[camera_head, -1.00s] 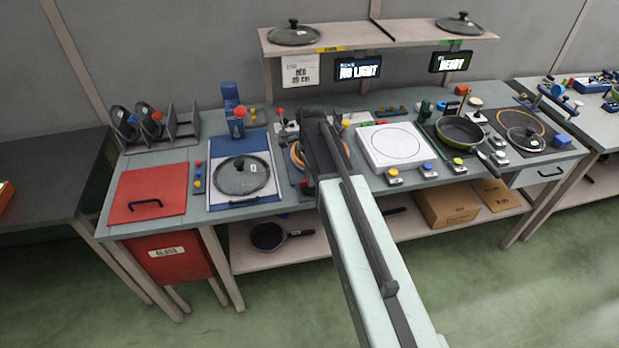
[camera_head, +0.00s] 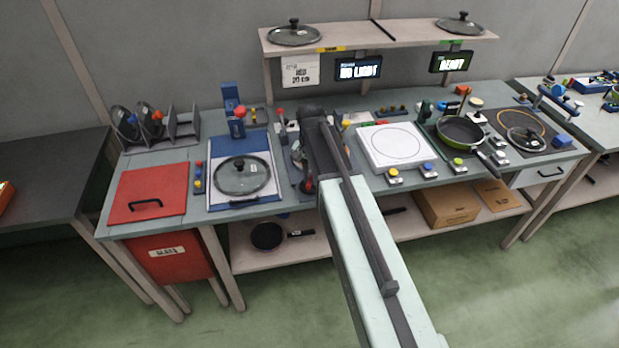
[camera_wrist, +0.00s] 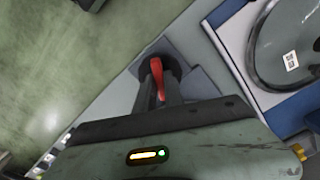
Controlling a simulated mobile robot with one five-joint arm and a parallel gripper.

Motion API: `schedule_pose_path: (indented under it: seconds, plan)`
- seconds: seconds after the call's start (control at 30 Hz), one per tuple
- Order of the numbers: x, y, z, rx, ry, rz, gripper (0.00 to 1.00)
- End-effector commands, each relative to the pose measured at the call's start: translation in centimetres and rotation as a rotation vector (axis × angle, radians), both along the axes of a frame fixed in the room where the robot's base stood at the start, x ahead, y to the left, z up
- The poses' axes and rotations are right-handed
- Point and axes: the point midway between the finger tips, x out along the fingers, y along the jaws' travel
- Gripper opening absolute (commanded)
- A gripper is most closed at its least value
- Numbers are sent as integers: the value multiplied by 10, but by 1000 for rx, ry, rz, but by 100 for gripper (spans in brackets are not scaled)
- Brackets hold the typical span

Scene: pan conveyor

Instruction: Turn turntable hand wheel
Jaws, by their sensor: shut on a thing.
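In the wrist view my gripper (camera_wrist: 160,92) is shut on the red handle (camera_wrist: 157,72) of the hand wheel. The dark round wheel (camera_wrist: 172,62) shows just past the fingertips, partly hidden by them. In the head view a small red and dark part (camera_head: 308,184) shows at the front edge of the bench, left of my arm. The turntable behind it is mostly hidden by my arm, and my fingertips cannot be made out there.
A glass lid (camera_head: 241,176) lies on a blue-edged plate left of my arm; it also shows in the wrist view (camera_wrist: 290,45). A white scale plate (camera_head: 396,147) and a green pan (camera_head: 460,131) stand to the right. A shelf (camera_head: 385,36) hangs above.

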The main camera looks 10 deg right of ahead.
Motion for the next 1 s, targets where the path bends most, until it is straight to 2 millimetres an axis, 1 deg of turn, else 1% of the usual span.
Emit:
schedule_pose_path:
  seconds: [0.2, 0.5, 0.7, 1.0]
  plan:
    - [0, 0, 0, 0, -1, 203, 0]
    - [0, 0, 0, 0, -1, 456, 0]
    - [0, 0, 0, 0, -1, 576, 0]
    - [0, 0, 0, 0, -1, 668, 0]
